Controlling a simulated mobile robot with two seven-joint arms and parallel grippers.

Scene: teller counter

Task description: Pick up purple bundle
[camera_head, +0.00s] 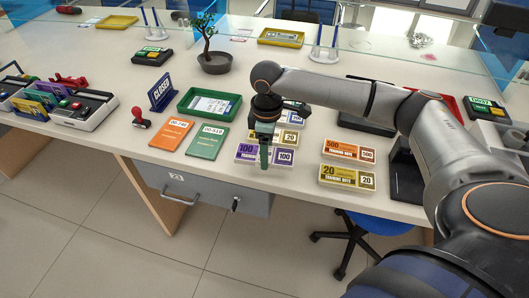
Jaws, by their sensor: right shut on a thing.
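The purple bundle (247,154), marked 100, lies near the front edge of the counter. My right gripper (265,158) reaches down over its middle and is shut on it. The fingers hide the middle of the bundle, and its ends show on both sides. I cannot tell whether the bundle is clear of the counter. My left gripper is not in view.
Yellow (290,137) and blue (296,117) bundles lie just behind. An orange bundle (349,151) and an olive bundle (347,177) lie to the right. Orange (172,134) and green (207,142) booklets and a green tray (236,118) are to the left.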

